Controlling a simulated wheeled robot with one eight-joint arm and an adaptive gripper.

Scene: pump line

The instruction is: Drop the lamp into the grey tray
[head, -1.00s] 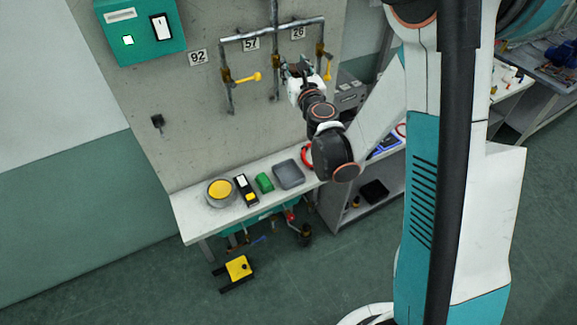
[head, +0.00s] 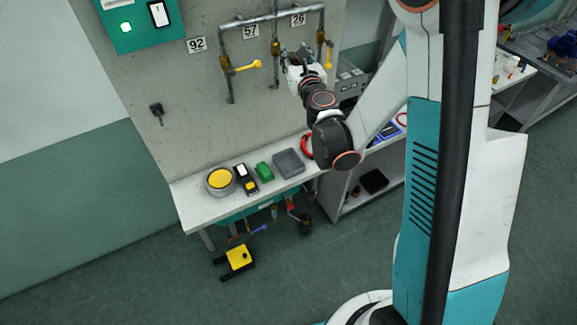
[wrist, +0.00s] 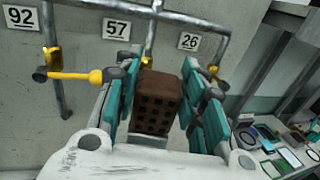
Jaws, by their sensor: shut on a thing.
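My gripper (head: 296,54) is raised in front of the pipework on the wall, above and behind the bench. In the wrist view its teal-padded fingers (wrist: 164,72) are shut on a brown block (wrist: 157,103) with rows of square holes. The block looks like a perforated brick; I cannot make out a lamp in it, nor tell any other thing for sure as the lamp. The grey tray (head: 288,164) lies on the bench below my gripper, well apart from it, and looks empty.
A yellow valve handle (wrist: 77,76) sticks out near my gripper. A yellow step-like thing (head: 238,257) stands on the floor.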

